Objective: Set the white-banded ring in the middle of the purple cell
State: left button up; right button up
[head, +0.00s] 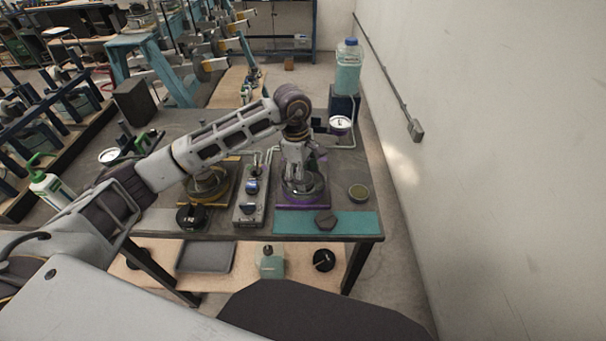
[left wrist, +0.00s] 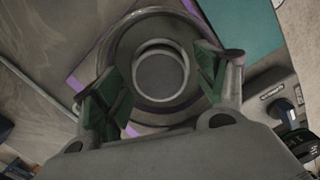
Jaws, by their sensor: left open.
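The purple cell (head: 303,207) is a purple-edged square with a round grey dish on it, near the table's front right. In the left wrist view its purple edge (left wrist: 75,83) shows beside the dish (left wrist: 115,40). A small ring with a pale rim (left wrist: 160,43) appears near the middle of the dish; I take it to be the white-banded ring. My left gripper (head: 298,172) is over the purple cell, pointing down. In the left wrist view its open fingers (left wrist: 162,82) are on either side of the ring, with gaps visible. My right gripper is out of view.
A control box with knobs (head: 252,195) stands left of the purple cell, and a yellow-edged cell (head: 190,204) beyond it.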

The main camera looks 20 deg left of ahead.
pick_arm(q)
jog(key=shift+a+r, duration=0.1)
jog(key=shift+r, duration=0.55)
notch_tip(320, 180, up, 11)
jog(key=a, duration=0.1)
jog(key=shift+a+f, duration=0.15)
jog(key=shift+w, duration=0.1)
dwell(0.3)
notch_tip(320, 180, up, 9)
jog(key=p, duration=0.9)
